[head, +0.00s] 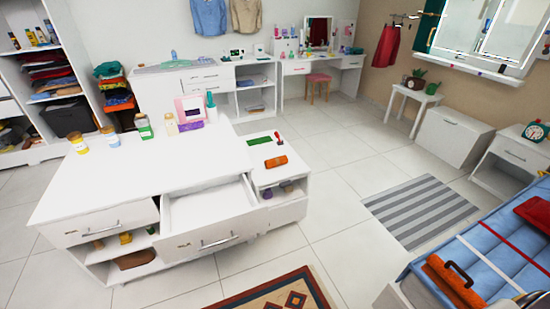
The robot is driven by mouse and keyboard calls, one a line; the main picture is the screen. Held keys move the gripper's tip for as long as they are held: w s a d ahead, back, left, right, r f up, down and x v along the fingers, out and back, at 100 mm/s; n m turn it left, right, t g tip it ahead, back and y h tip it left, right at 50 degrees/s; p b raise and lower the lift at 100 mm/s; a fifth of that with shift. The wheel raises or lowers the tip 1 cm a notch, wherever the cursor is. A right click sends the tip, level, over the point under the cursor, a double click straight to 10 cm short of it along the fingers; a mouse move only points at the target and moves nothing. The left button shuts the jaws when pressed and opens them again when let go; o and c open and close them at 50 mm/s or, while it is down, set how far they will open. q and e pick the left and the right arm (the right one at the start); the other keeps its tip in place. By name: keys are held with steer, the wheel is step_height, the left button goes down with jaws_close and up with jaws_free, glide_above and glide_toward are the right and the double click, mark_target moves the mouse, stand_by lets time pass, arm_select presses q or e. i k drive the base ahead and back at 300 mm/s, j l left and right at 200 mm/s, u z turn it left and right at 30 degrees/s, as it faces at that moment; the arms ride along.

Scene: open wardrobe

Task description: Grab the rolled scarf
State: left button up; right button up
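An orange rolled cloth (276,161), which looks like the rolled scarf, lies on the low right end of the white central cabinet, beside a flat green item (259,141). A second, larger orange roll-like item (453,283) lies at lower right on the blue padded surface, with a dark curved piece over it. I cannot tell for sure which orange item is the scarf. Neither of my grippers shows in the head view.
The white central cabinet (120,188) has an open, empty-looking drawer (208,205) and several jars on top. A striped rug (420,209) and a patterned rug (285,293) lie on the floor. Tiled floor is clear right of the cabinet. The blue surface (490,250) fills the lower right.

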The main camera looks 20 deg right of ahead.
mark_target(276, 162)
steer(key=i+l, duration=0.25)
steer(key=i+l+u, duration=0.15)
steer(key=i+l, duration=0.15)
steer(key=l, duration=0.15)
steer(key=i+l, duration=0.25)
steer(key=i+l+u, duration=0.15)
steer(key=l, duration=0.3)
steer(key=i+l, duration=0.3)
steer(key=i+l+u, duration=0.15)
steer(key=l, duration=0.35)
steer(key=i+l, duration=0.3)
steer(key=l, duration=0.15)
steer(key=i+l+u, duration=0.15)
steer(key=l, duration=0.25)
steer(key=i, duration=0.05)
